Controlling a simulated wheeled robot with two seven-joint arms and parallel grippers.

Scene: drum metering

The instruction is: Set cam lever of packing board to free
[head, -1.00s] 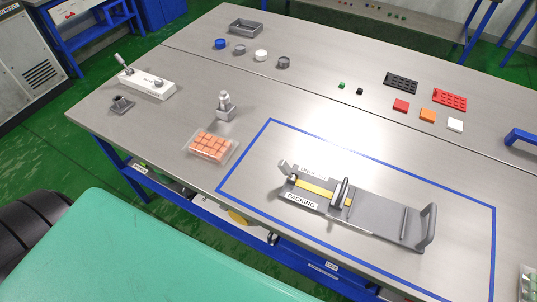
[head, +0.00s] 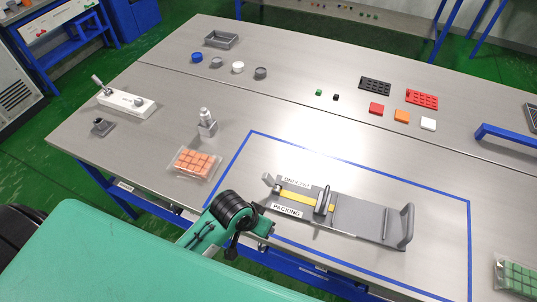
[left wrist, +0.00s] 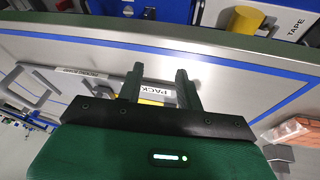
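The grey packing board (head: 355,220) lies inside the blue-taped rectangle. It has a yellow strip (head: 297,199), a PACKING label (head: 286,211) and a tall handle (head: 406,227) at its right end. A small light-grey lever (head: 267,180) sticks up at its left end, and a dark upright piece (head: 324,198) stands mid-board; I cannot tell which is the cam lever. My left gripper (head: 268,228) is beside the board's left front, apart from it. In the left wrist view its two fingers (left wrist: 160,88) are spread and empty, with the label behind them. My right gripper is not in view.
A bag of orange blocks (head: 195,162) and a metal fitting (head: 207,124) lie left of the tape. A white lever box (head: 125,101) is farther left. Coloured blocks and trays stand toward the back. Green blocks (head: 514,277) lie at the right edge.

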